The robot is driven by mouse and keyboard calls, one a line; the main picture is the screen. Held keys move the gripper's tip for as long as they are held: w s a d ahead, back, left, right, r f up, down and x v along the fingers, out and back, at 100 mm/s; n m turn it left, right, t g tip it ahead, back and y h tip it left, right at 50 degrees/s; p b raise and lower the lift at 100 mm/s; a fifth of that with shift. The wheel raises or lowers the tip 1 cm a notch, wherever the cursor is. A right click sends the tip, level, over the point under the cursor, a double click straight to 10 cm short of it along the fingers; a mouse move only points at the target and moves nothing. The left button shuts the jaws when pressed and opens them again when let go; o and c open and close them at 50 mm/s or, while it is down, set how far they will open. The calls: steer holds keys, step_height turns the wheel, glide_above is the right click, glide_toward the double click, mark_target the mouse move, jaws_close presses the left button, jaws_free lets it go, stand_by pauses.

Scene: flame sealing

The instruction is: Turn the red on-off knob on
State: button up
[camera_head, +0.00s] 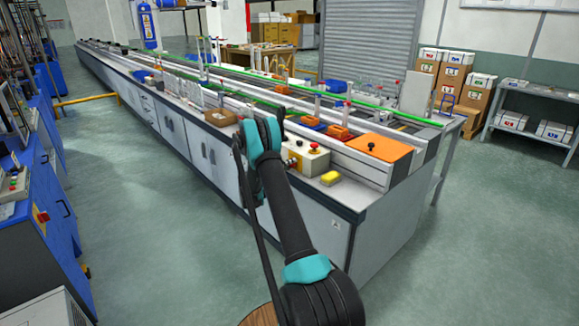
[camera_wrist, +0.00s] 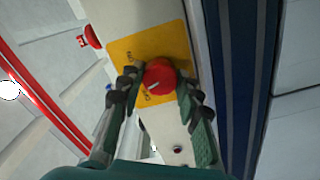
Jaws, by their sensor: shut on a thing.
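The red on-off knob (camera_wrist: 161,74) sits on a yellow plate (camera_wrist: 126,46) in the wrist view. Its white mark points to the lower left, toward the lower of two small dark labels, which seems to read OFF. My gripper (camera_wrist: 158,79) has one finger on each side of the knob and is shut on it. In the head view my arm reaches to the bench edge beside the pale control box (camera_head: 312,162).
A red push button (camera_head: 314,146) stands on the control box; a red button also shows in the wrist view (camera_wrist: 90,37). Orange trays (camera_head: 340,132) and a brown box (camera_head: 220,117) are nearby.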

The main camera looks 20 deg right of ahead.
steer(key=m, duration=1.1)
steer(key=shift+m, duration=0.4)
stand_by(0.3)
steer(key=o, duration=0.9)
steer(key=v, duration=1.2)
